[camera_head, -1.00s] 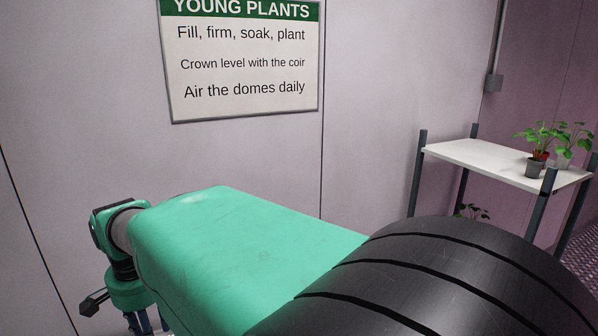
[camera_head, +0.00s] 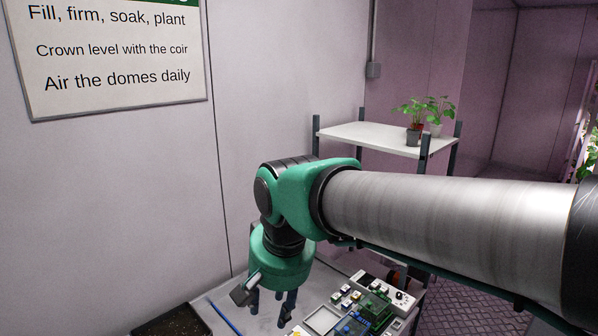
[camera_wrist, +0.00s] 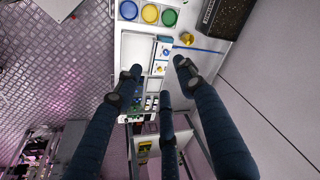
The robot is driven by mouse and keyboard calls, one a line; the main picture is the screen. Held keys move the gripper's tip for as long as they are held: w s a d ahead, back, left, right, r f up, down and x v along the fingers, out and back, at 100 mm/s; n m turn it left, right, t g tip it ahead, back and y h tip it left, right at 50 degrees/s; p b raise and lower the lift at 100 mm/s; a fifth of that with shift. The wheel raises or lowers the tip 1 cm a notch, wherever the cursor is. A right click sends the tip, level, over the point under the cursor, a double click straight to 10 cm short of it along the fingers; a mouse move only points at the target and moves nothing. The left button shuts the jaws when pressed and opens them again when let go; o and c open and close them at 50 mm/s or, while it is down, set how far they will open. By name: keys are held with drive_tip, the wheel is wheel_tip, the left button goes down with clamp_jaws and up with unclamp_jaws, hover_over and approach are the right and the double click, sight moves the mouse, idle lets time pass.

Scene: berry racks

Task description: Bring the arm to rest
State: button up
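My arm reaches across the head view from the right, and its green wrist hangs over a pale work table (camera_head: 225,304). My gripper (camera_head: 270,304) points down at the left of the items on the table. In the wrist view the dark blue fingers of my gripper (camera_wrist: 160,76) stand apart, with nothing held between them. The fingers seem to be above the table top. Part of the table is hidden behind my arm in the head view.
A green and white panel with small parts (camera_head: 365,309) lies on the table. A dark tray (camera_head: 173,322) is at the left. A white shelf (camera_head: 360,133) bears potted plants (camera_head: 414,137). The wrist view shows yellow, blue and green round pieces (camera_wrist: 149,13) and patterned floor (camera_wrist: 60,80).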

drive_tip(key=s+d+f+t+b, duration=0.1)
drive_tip(key=s+d+f, duration=0.2)
drive_tip(key=d, duration=0.5)
drive_tip(key=s+d+f+m+h+b, duration=0.1)
drive_tip(key=s+d+f+b, duration=0.1)
drive_tip(key=s+d, duration=0.4)
drive_tip(key=s+d+f+t+b, duration=0.1)
drive_tip(key=s+d+f, duration=0.3)
drive_tip(key=d, duration=0.8)
drive_tip(key=shift+s+f+m+t+h+b, duration=0.35)
drive_tip(key=shift+f+m+h+b, duration=0.1)
drive_tip(key=shift+b, duration=0.1)
